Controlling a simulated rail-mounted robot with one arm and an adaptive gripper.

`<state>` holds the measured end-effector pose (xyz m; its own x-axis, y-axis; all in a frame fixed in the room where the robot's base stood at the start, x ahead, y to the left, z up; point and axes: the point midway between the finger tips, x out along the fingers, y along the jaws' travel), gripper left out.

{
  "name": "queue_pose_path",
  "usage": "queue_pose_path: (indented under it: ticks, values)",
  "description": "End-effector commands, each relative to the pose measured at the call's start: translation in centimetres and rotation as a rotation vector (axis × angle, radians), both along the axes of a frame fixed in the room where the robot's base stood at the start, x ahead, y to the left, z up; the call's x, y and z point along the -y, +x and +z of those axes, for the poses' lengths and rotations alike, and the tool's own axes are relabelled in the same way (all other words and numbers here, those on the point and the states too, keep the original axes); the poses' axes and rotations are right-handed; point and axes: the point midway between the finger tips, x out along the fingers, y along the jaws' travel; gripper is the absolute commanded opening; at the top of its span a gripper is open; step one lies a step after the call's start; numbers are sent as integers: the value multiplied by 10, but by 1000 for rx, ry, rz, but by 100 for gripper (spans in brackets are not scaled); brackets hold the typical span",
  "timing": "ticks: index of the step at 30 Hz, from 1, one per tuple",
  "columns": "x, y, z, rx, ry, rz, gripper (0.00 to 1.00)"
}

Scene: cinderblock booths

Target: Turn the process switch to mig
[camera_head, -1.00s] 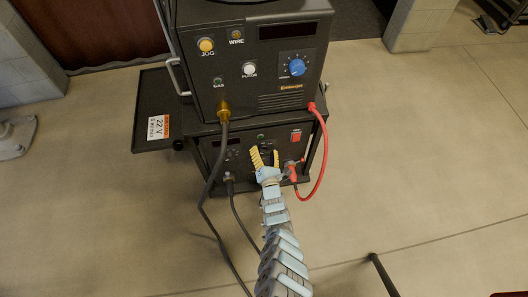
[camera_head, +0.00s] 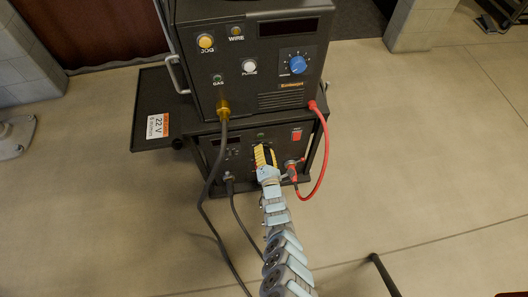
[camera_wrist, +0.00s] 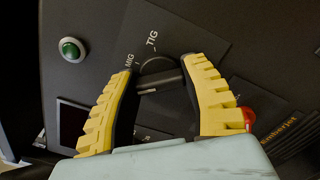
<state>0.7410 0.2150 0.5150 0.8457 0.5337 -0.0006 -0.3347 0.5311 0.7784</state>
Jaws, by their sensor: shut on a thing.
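The process switch (camera_wrist: 158,72) is a dark round knob with a bar-shaped grip on the lower machine's front panel. White labels MIG and TIG show beside it in the wrist view, with MIG at its upper left and TIG above it. Another label at lower left is partly hidden. My gripper (camera_wrist: 157,68) has its two yellow ribbed fingers on either side of the knob, shut on it. In the head view my gripper (camera_head: 264,155) covers the switch. I cannot tell for certain which label the knob points to.
The lower welding unit (camera_head: 232,148) carries a red switch (camera_head: 296,135) and a red cable (camera_head: 324,160) at the right. A black cable (camera_head: 211,175) hangs left of my arm. A green button (camera_wrist: 72,49) sits at upper left in the wrist view.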

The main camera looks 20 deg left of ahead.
Motion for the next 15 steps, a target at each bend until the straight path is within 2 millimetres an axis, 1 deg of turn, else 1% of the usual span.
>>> queue_pose_path:
  ticks: [4, 15]
  values:
    - [2, 0, -3, -77, 119, -4, 11]
    - [1, 0, -2, -246, 388, -2, 11]
